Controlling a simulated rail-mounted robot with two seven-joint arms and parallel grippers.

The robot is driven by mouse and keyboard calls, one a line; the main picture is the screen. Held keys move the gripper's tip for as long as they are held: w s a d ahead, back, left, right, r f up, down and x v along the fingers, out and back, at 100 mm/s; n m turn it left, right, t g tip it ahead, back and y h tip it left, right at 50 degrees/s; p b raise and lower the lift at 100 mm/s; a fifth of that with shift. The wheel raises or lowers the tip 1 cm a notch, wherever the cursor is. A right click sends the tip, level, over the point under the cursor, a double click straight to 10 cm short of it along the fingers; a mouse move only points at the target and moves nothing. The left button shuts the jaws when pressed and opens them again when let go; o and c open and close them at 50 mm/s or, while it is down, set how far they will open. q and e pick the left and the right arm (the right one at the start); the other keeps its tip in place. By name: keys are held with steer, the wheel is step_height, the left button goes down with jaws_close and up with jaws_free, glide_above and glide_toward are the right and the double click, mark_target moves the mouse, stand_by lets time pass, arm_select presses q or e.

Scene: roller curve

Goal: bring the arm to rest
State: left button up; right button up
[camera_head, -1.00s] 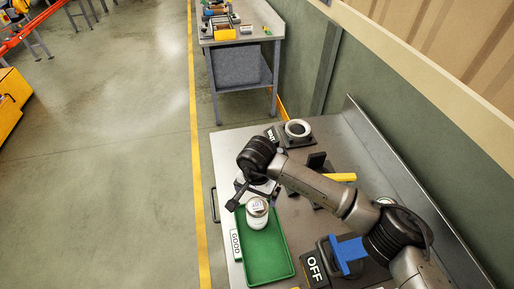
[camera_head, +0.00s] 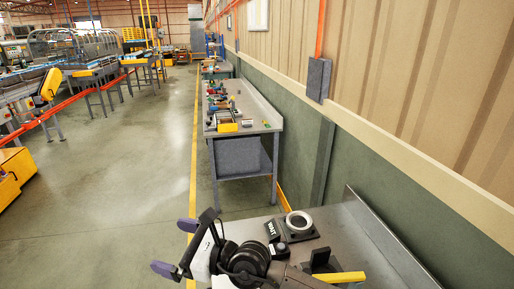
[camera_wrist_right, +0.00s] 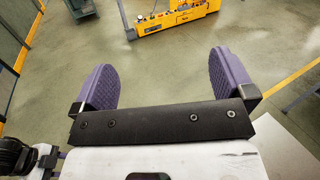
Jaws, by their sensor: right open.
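My right gripper (camera_head: 176,248) is in the lower middle of the head view, at the left edge of the near workbench. Its two purple-padded fingers are spread wide with nothing between them. The right wrist view also shows both fingers (camera_wrist_right: 168,85) apart, with bare floor and a distant yellow machine beyond them. My right arm is folded, with its dark joint low in the head view. My left gripper is not in view.
A second bench (camera_head: 262,123) with tools stands farther back. Open floor (camera_head: 130,160) lies to the left.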

steer(key=d+r+m+t, duration=0.4)
steer(key=r+m+t, duration=0.4)
steer(key=r+m, duration=0.2)
steer(key=d+r+m+t, duration=0.5)
steer(key=r+m+t, duration=0.2)
steer(key=r+m, duration=0.3)
steer(key=w+d+m+t+h+p, duration=0.1)
steer(key=d+m+t+h, duration=0.1)
steer(key=d+m+h, duration=0.5)
steer(key=d+m+t+h+p, duration=0.15)
steer(key=d+m+h, duration=0.25)
steer(key=m+h, duration=0.75)
steer(key=s+d+f+m+g+y+p, duration=0.1)
steer(key=s+d+f+m+g+p, duration=0.5)
steer(key=s+d+f+g+p, duration=0.45)
steer(key=s+d+f+m+g+p, duration=0.55)
steer(key=s+d+f, duration=0.25)
steer(key=s+f, duration=0.5)
steer(key=s+f+g+p, duration=0.3)
steer(key=s+f, duration=0.4)
steer(key=s, duration=0.3)
steer(key=shift+d+f, duration=0.15)
steer(key=shift+d, duration=0.05)
